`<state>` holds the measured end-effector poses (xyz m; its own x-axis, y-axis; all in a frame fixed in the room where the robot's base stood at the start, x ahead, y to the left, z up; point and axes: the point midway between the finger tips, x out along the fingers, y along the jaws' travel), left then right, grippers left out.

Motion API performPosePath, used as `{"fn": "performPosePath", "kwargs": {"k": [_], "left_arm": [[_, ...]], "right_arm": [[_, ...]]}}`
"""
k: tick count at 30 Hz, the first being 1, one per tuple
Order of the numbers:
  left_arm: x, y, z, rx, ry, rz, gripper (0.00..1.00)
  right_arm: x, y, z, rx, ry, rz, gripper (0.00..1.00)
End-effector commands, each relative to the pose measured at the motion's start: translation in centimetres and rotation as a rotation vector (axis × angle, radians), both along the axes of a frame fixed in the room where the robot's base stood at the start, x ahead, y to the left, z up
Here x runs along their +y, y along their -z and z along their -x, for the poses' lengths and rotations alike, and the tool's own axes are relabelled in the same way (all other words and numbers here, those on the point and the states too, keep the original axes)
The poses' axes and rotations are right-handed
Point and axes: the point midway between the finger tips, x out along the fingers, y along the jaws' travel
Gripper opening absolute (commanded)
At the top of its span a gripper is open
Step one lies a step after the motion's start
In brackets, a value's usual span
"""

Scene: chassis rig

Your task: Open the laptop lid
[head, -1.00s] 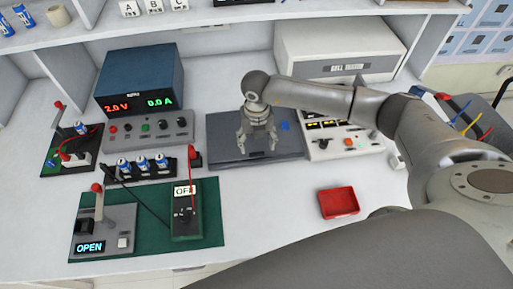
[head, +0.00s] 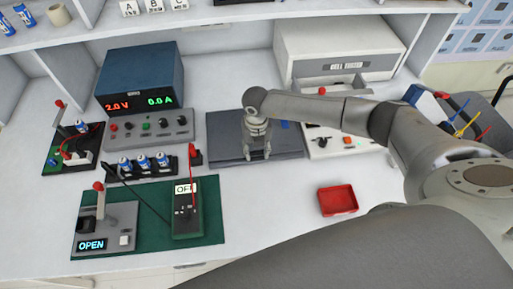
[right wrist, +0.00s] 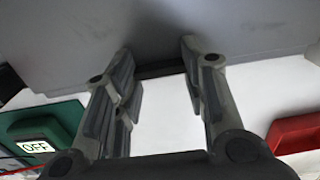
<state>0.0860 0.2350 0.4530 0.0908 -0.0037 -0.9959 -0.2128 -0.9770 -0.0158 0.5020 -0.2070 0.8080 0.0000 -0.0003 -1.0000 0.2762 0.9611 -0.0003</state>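The laptop (head: 225,135) is a flat dark grey slab lying closed on the white bench, left of the middle of the head view. Its underside or lid surface also fills the top of the right wrist view (right wrist: 70,40). My right gripper (head: 257,158) is over the laptop near its front edge, pointing down. In the right wrist view the two fingers (right wrist: 156,55) are apart with nothing between them, on either side of a dark notch (right wrist: 160,70) at the laptop's edge. Contact with the lid cannot be told. My left gripper is not in view.
A red tray (head: 338,200) lies to the right in front. A green mat (head: 140,242) with a meter (head: 187,215) is front left. A power supply (head: 140,75) stands at the back left, and a white cabinet (head: 335,45) behind the laptop. The bench before the laptop is clear.

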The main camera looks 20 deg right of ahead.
Motion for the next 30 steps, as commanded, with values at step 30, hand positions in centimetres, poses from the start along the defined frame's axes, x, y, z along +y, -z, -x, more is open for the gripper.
{"fn": "performPosePath", "kwargs": {"k": [30], "left_arm": [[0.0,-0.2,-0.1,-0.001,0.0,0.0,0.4]], "right_arm": [[-0.2,-2.8,-0.9,0.119,0.003,-0.036,0.0]]}}
